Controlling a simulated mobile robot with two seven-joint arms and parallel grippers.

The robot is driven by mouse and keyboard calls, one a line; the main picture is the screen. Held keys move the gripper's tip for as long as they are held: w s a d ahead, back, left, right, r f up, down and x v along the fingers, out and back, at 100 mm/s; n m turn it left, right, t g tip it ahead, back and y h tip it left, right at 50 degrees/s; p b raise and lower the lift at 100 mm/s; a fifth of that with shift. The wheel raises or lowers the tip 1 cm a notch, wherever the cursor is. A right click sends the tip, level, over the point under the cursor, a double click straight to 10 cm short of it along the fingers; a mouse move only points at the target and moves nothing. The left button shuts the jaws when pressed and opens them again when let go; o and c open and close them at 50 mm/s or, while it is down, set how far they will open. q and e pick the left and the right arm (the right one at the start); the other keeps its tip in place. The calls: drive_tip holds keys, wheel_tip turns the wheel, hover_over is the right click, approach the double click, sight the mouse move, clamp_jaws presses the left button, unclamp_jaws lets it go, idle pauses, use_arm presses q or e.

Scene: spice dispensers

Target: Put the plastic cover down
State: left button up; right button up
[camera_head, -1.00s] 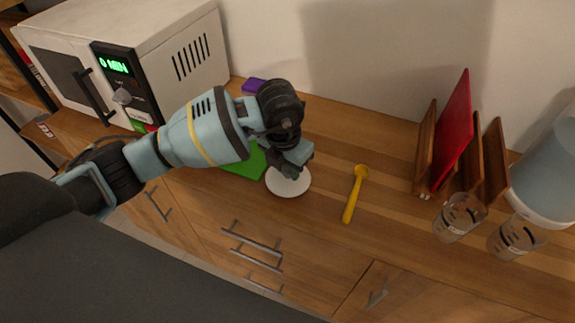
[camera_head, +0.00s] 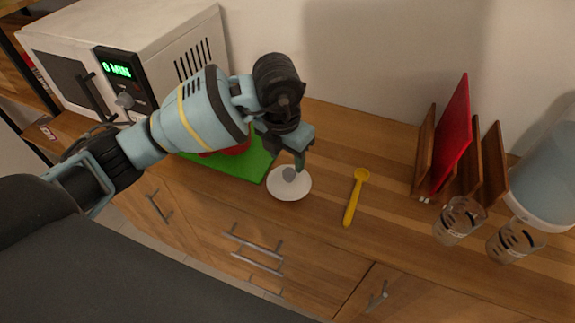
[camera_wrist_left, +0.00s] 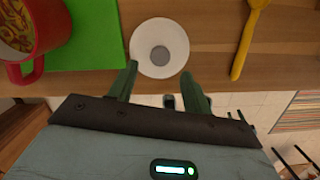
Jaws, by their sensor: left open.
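A small grey round piece, which looks like the plastic cover (camera_head: 289,174), lies in the middle of a white saucer (camera_head: 290,193) on the wooden counter. In the left wrist view the grey cover (camera_wrist_left: 160,54) lies near the centre of the white saucer (camera_wrist_left: 160,31). My left gripper (camera_head: 299,160) is above the saucer's far edge. Its two green fingers (camera_wrist_left: 159,84) are spread apart in the left wrist view, with nothing between them. My right gripper is in neither view.
A green board (camera_head: 248,165) with a red mug (camera_wrist_left: 34,36) is left of the saucer; a yellow spoon (camera_head: 355,196) lies to the right. A wooden rack (camera_head: 494,160) with a red board (camera_head: 455,130), two clear cups and a microwave (camera_head: 140,40) stand farther out.

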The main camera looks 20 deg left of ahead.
use_arm(q)
wheel_tip(320, 180, up, 6)
drive_tip(key=shift+s, duration=0.4)
drive_tip(key=shift+a, duration=0.1)
